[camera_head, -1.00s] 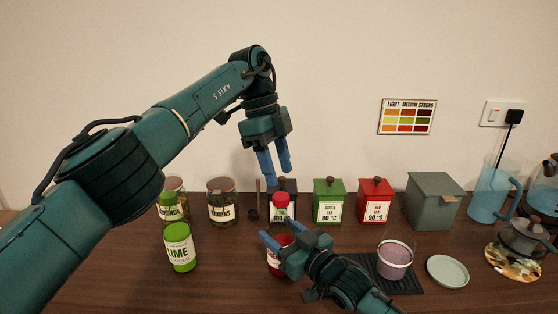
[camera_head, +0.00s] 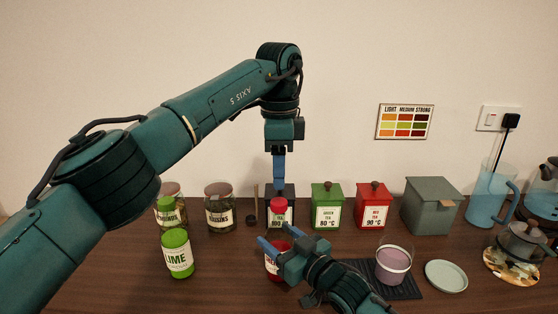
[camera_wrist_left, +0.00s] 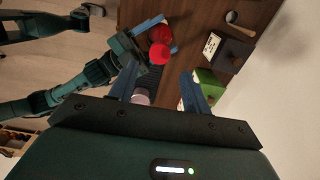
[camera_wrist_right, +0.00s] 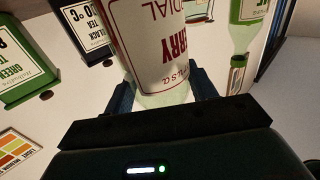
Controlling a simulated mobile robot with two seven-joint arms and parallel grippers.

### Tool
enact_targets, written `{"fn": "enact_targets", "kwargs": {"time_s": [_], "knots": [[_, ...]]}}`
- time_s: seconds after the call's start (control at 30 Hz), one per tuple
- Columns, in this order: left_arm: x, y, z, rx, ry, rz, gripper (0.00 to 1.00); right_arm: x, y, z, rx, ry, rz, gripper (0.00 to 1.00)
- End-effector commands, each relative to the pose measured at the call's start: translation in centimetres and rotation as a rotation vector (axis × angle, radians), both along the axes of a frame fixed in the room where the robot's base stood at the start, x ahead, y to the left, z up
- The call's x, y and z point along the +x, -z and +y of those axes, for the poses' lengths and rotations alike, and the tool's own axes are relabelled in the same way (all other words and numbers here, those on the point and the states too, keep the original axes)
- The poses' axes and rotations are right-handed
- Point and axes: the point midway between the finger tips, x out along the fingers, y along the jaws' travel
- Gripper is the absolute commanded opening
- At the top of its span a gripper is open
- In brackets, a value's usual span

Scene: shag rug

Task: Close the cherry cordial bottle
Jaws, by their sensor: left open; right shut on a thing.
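The cherry cordial bottle (camera_head: 272,267) stands on the counter, red with a white label. A red cap (camera_head: 280,206) shows at its top; I cannot tell whether it is fully seated. My right gripper (camera_head: 270,243) is shut on the bottle, hiding part of its body. In the right wrist view the labelled bottle (camera_wrist_right: 165,45) sits between the fingers. My left gripper (camera_head: 279,178) is open and empty, pointing down above the cap, apart from it. The left wrist view shows the red cap (camera_wrist_left: 159,54) beyond its fingers.
A lime bottle (camera_head: 178,258) and jars (camera_head: 219,208) stand to the left. Black, green (camera_head: 327,205) and red (camera_head: 373,205) tea tins stand behind. A lilac cup (camera_head: 393,264) on a dark mat and a pale saucer (camera_head: 446,275) are at right.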

Motion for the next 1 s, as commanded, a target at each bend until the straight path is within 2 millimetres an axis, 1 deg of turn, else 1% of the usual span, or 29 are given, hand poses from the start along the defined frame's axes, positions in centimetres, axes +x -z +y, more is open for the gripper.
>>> {"fn": "enact_targets", "kwargs": {"time_s": [0.03,0.2,0.4,0.53,0.8,0.87,1.0], "knots": [[0.0,0.9,0.0,-0.001,0.002,0.003,0.48,0.0,0.1,0.0,-0.002,0.0,0.002,0.0],[0.0,3.6,0.0,0.0,0.001,0.003,0.48,0.0,0.1,0.0,-0.001,0.0,0.002,0.0],[0.0,6.0,0.0,0.0,-0.001,0.001,0.48,0.0,0.1,0.0,-0.002,0.0,0.002,0.0],[0.0,6.6,0.0,-0.001,0.0,0.0,0.48,0.0,0.1,0.0,-0.002,0.0,0.002,0.0],[0.0,6.7,0.0,-0.001,0.0,0.0,0.48,0.0,0.1,0.0,-0.002,0.0,0.002,0.0],[0.0,6.7,0.0,-0.001,0.0,0.0,0.45,0.0,0.1,0.0,-0.002,0.0,0.002,0.0],[0.0,6.7,0.0,-0.001,0.0,0.0,0.33,0.0,0.1,0.0,-0.002,0.0,0.002,0.0]]}}
